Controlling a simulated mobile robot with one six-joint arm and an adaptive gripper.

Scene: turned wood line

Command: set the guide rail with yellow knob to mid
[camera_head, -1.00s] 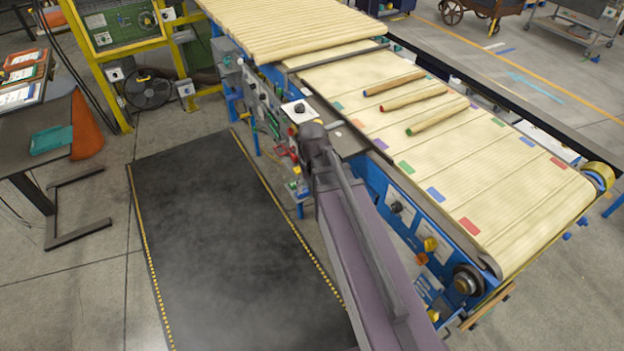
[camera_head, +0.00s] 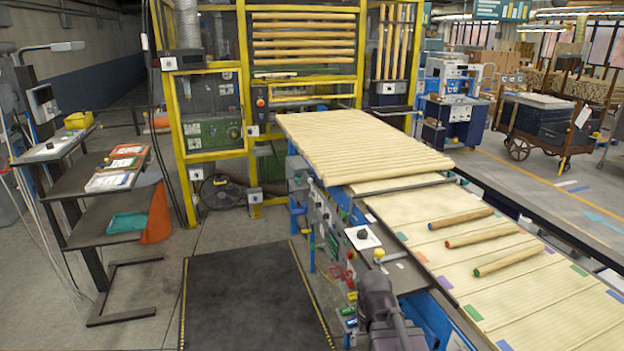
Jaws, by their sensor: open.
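A small yellow knob (camera_head: 379,254) shows on the near side of the conveyor, just above my dark arm part at the bottom of the picture. A short pale bar lies right beside it. I cannot tell clearly which rail the knob belongs to, or its setting. A dark rail edge (camera_head: 416,262) runs along this side of the belt. My arm (camera_head: 376,297) rises at the bottom centre and hides part of the conveyor side. My gripper's fingers do not show.
Three wood rods (camera_head: 482,236) with coloured ends lie on the belt (camera_head: 545,305). A white plate with a black dial (camera_head: 362,237) is behind the yellow knob. A dark floor mat (camera_head: 250,300) lies clear on the left. A yellow-framed machine (camera_head: 246,100) stands behind.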

